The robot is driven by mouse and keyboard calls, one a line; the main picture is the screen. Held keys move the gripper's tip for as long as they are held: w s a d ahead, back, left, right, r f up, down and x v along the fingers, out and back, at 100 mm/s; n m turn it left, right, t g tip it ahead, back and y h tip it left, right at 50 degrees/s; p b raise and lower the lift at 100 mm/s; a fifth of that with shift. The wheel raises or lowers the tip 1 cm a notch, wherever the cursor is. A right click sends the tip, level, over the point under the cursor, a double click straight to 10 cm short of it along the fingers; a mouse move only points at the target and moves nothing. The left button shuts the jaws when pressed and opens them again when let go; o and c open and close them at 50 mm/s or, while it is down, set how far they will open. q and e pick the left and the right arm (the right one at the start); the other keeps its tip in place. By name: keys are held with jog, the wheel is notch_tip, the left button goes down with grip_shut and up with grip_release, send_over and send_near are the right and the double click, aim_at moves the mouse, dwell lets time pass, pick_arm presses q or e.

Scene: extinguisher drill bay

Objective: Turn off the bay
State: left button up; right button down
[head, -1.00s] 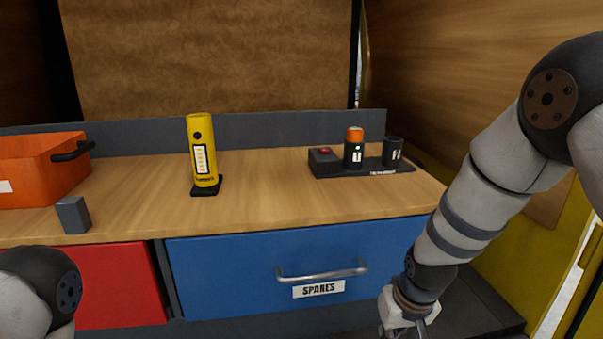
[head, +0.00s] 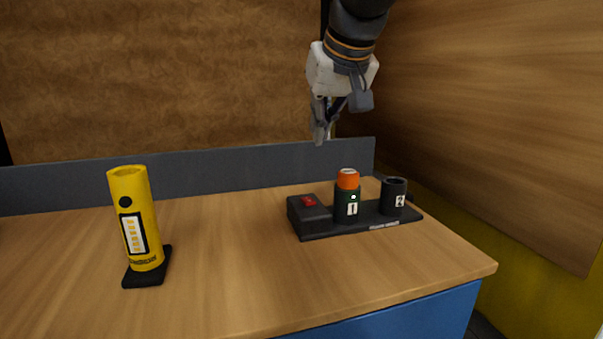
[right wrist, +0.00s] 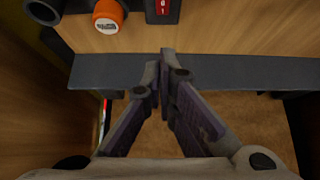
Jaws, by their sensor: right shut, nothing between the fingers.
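The black charging bay (head: 355,230) sits at the right end of the wooden worktop. Its left block carries a red switch (head: 309,201), also at the top edge of the right wrist view (right wrist: 163,7). Cup 1 (head: 346,209) shows a small green light and holds an orange-topped item (head: 348,179); cup 2 (head: 394,197) looks empty. My right gripper (head: 320,135) hangs above and behind the bay, near the back board, touching nothing. In the right wrist view its fingers (right wrist: 159,72) are closed together and empty. My left gripper is out of view.
A yellow lamp-like tube (head: 136,215) stands on a black base at the left of the worktop (head: 230,260). A grey back board (head: 220,172) runs behind it. A wooden side wall (head: 480,120) rises at the right. The worktop between tube and bay is clear.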

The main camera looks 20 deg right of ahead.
jog(key=s, duration=0.1)
send_over(312, 201)
jog(key=f, duration=0.8)
jog(key=shift+w+f+b, duration=0.25)
jog(key=shift+w+b, duration=0.1)
jog(key=shift+w, duration=0.05)
jog(key=shift+s+f+p, duration=0.25)
jog(key=shift+f+p, duration=0.1)
jog(key=shift+f, duration=0.55)
jog(key=shift+s+f, duration=0.15)
jog(key=shift+f, duration=0.4)
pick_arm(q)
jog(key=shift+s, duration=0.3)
pick_arm(e)
jog(key=shift+f, duration=0.25)
